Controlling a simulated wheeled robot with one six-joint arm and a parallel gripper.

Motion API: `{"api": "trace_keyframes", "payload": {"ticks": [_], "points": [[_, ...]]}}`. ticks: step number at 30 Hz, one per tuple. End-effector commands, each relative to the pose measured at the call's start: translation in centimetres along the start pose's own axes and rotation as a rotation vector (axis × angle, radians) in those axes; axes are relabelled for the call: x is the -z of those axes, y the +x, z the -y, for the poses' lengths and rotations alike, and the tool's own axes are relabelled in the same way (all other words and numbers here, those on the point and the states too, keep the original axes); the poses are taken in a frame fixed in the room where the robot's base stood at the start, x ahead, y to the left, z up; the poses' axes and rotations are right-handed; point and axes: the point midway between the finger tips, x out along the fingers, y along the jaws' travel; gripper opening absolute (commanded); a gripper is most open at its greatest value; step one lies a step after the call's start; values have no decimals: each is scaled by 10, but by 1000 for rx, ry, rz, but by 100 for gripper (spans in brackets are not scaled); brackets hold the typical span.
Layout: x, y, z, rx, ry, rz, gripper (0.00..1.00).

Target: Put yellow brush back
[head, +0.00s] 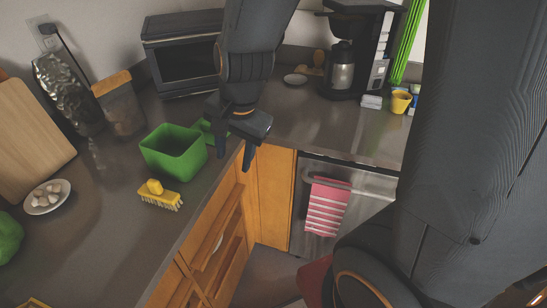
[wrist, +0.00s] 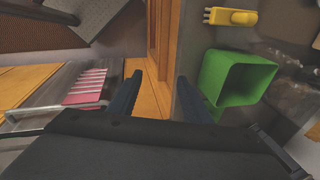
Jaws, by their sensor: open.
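The yellow brush (head: 160,194) lies on the grey counter near its front edge, with pale bristles facing down. In the wrist view the brush (wrist: 231,17) is at the top right. A green open container (head: 174,152) stands on the counter just behind the brush; it also shows in the wrist view (wrist: 237,79). My gripper (head: 234,160) is open and empty, with its fingers pointing down by the counter's edge, right of the green container and apart from the brush. In the wrist view its two fingers (wrist: 155,97) are spread with nothing between them.
A white plate (head: 48,197) with pale pieces and a wooden board (head: 28,140) are at the left. A toaster oven (head: 183,62) and a coffee maker (head: 357,50) stand at the back. A striped towel (head: 326,207) hangs on the dishwasher. Counter front of the brush is clear.

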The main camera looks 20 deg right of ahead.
Motion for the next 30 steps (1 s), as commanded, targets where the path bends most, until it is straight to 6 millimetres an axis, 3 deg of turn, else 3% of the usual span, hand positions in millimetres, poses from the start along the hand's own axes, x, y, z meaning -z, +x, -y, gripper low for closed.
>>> {"api": "trace_keyframes", "payload": {"ticks": [6, 12, 24, 30], "points": [[24, -7, -53, -68, -501, -15, 45], [33, -11, -80, -107, -777, -5, 45], [35, -10, -85, -116, -840, 0, 45], [34, 18, -90, -125, -839, 22, 45]]}}
